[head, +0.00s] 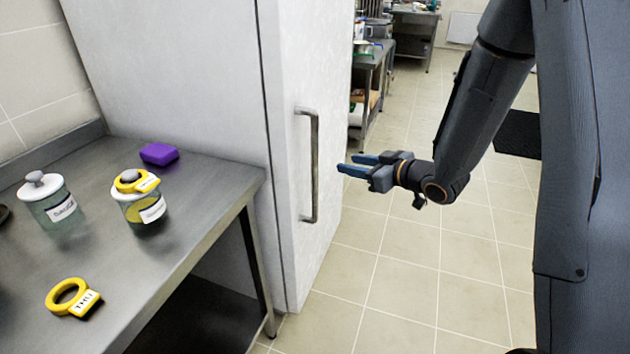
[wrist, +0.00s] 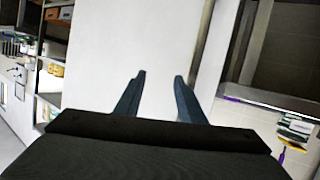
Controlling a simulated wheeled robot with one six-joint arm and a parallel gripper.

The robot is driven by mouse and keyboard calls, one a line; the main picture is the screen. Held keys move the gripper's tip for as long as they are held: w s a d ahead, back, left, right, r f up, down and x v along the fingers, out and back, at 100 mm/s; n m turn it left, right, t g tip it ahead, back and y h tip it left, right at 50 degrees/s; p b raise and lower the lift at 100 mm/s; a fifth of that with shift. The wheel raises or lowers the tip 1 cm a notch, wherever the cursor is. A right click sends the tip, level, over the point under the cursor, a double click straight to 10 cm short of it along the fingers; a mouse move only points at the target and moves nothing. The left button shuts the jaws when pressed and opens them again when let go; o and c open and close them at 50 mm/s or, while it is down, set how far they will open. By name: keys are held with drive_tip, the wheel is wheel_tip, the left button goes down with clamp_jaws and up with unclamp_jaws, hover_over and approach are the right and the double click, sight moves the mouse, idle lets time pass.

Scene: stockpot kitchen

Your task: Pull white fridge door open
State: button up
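The white fridge door (head: 333,115) stands in the middle of the head view and looks closed. Its long vertical metal handle (head: 314,165) is on the door's left side. My gripper (head: 343,164) is to the right of the handle, with its blue fingers pointing left toward the door and handle, apart from the handle in the picture. The fingers are spread with nothing between them. In the wrist view my gripper (wrist: 160,77) shows open in front of a pale white surface. I do not make out the handle between the fingers there.
A steel table (head: 205,200) stands left of the fridge. On it are glass jars (head: 54,208), a purple block (head: 159,154) and a yellow ring with a label (head: 72,297). The tiled floor (head: 410,290) right of the fridge is clear. Shelving (head: 372,75) stands behind.

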sight(315, 167)
drive_tip(key=a+n+y, duration=0.1)
drive_tip(key=a+y, duration=0.1)
drive_tip(key=a, duration=0.1)
drive_tip(key=w+a+f+g+y+b, duration=0.1)
drive_tip(key=a+y, duration=0.1)
drive_tip(key=a, duration=0.2)
drive_tip(key=a+f+n+y+b, duration=0.1)
drive_tip(key=a+y, duration=0.1)
drive_tip(key=a, duration=0.1)
drive_tip(key=shift+w+a+n+g, duration=0.2)
drive_tip(key=shift+w+n+g, duration=0.05)
drive_tip(key=shift+n+g, duration=0.05)
drive_tip(key=shift+c, duration=0.5)
clamp_jaws()
